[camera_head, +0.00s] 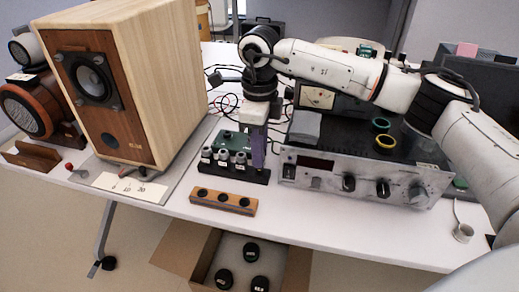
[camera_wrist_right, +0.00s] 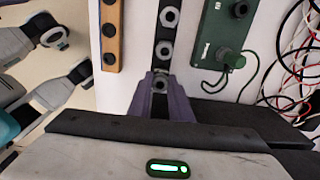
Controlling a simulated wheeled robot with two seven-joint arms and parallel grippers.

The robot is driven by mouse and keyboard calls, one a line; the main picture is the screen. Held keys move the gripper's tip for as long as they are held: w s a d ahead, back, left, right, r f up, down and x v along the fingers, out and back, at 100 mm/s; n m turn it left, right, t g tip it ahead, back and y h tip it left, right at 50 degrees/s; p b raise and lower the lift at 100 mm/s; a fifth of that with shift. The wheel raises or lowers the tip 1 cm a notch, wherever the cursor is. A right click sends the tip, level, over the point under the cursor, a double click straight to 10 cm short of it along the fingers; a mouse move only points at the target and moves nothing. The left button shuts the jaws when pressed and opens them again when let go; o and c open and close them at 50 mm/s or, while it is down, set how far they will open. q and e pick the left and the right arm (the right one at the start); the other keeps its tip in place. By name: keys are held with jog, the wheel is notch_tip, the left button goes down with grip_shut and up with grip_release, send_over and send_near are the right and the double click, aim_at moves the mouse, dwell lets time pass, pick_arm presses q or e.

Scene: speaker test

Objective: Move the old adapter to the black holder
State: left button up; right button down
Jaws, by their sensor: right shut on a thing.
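The black holder (camera_head: 232,173) is a long narrow block on the table, with several metal adapters (camera_head: 222,156) standing upright in a row in it. In the right wrist view the holder (camera_wrist_right: 166,34) runs up from between my fingers, with adapters (camera_wrist_right: 165,50) showing as hexagonal rings. My right gripper (camera_head: 257,157) points down at the holder's right end. Its purple fingers, also in the wrist view (camera_wrist_right: 160,83), are shut on an adapter (camera_wrist_right: 160,82) in line with the row. The fingers partly hide it; I cannot tell whether it is fully seated. My left gripper is out of view.
A wooden block (camera_head: 223,202) with dark holes lies in front of the holder. A green box (camera_head: 232,140) with cables stands behind it. A wide amplifier (camera_head: 360,180) is close on the right, a wooden speaker (camera_head: 170,70) on the left. An open cardboard box (camera_head: 190,250) is below.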

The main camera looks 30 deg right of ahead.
jog(key=shift+f+b, duration=0.6)
jog(key=shift+f, duration=0.35)
jog(key=c, duration=1.5)
grip_release()
jog(key=shift+c, duration=0.2)
jog(key=shift+r, duration=0.1)
jog(key=shift+r+p, duration=2.75)
jog(key=shift+r, duration=1)
